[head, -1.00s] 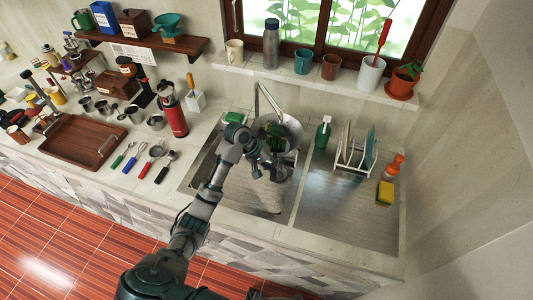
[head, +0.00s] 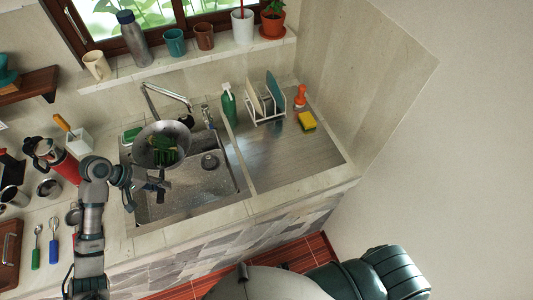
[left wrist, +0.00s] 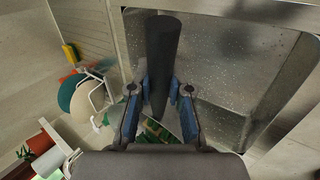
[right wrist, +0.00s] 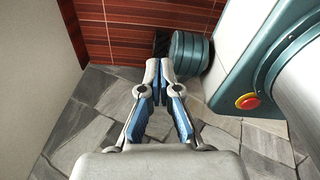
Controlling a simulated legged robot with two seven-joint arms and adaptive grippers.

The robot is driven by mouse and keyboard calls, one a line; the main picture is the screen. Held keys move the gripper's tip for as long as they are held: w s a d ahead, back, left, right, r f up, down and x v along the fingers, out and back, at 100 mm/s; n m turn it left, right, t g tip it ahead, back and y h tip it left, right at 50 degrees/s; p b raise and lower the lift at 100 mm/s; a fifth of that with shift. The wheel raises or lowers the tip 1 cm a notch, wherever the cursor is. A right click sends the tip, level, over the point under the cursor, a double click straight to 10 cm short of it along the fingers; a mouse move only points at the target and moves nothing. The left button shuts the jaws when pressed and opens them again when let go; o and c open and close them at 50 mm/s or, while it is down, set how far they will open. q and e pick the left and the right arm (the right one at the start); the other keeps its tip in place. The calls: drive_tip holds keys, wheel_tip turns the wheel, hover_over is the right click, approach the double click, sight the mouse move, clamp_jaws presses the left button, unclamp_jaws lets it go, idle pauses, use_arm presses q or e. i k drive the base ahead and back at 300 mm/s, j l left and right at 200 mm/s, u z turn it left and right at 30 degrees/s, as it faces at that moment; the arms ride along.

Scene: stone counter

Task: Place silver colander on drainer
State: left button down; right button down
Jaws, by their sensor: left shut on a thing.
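The silver colander (head: 148,150) is a round metal bowl with green vegetables (head: 164,151) inside. It is above the left part of the sink in the head view. My left gripper (head: 156,184) is shut on its dark handle (left wrist: 162,50), which runs between the blue finger pads in the left wrist view. The fingers hide much of the bowl there. The drainer (head: 285,155) is the flat ribbed metal surface to the right of the sink basin, with a bare middle. My right gripper (right wrist: 159,68) is shut and empty above the floor, away from the counter top.
The sink basin (head: 190,200) has a faucet (head: 165,92) behind it. A green bottle (head: 229,106), a plate rack (head: 264,117), an orange bottle (head: 300,97) and a yellow sponge (head: 307,121) stand along the drainer's back. The drainer's front is clear.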

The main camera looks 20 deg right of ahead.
sight(285, 168)
drive_tip(key=j+z, duration=0.1)
drive_tip(key=z, duration=1.05)
